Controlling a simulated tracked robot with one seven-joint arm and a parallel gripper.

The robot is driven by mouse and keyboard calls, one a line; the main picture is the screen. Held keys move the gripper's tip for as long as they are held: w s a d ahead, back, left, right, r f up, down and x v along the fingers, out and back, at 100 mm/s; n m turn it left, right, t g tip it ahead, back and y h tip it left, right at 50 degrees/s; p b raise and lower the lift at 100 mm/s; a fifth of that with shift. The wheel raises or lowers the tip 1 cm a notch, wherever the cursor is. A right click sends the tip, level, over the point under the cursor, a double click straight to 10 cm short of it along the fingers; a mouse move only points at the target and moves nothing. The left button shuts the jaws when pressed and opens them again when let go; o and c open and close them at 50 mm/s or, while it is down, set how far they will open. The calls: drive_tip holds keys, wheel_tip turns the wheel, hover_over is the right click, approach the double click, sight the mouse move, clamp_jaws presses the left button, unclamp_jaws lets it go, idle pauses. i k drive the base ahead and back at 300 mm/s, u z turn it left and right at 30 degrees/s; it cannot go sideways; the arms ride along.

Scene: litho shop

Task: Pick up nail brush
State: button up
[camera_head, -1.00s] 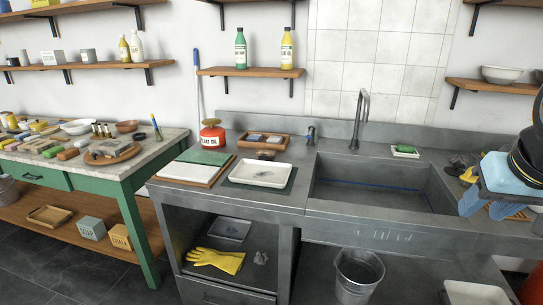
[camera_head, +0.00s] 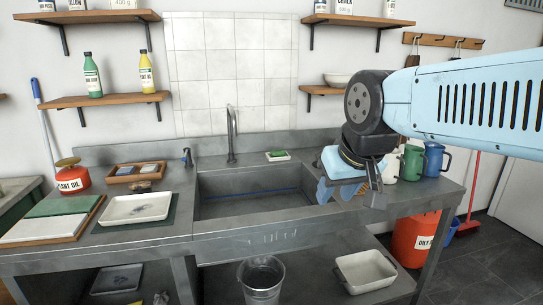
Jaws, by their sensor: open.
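A small brown object (camera_head: 141,185), which looks like the nail brush, lies on the steel counter between the wooden tray (camera_head: 113,178) and the white tray (camera_head: 107,215). It is too small to be sure of. My gripper (camera_head: 350,194) is at the right of the sink, over the right part of the counter. It is open, pointing down, with nothing seen between its fingers. It is well to the right of the brown object, with the sink between them. My gripper and wrist hide part of the counter behind them.
The sink basin (camera_head: 215,207) is empty, with a tall tap (camera_head: 231,140) behind it. A green item on a white dish (camera_head: 287,158) sits on the back rim. Green and blue jugs (camera_head: 434,160) stand at the right. A plant oil can (camera_head: 72,182) stands at the left.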

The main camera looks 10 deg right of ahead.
sight(145, 185)
drive_tip(key=u, duration=0.05)
drive_tip(key=i, duration=0.15)
drive_tip(key=u, duration=3)
drive_tip(key=i, duration=1.1)
drive_tip(key=z, duration=1.35)
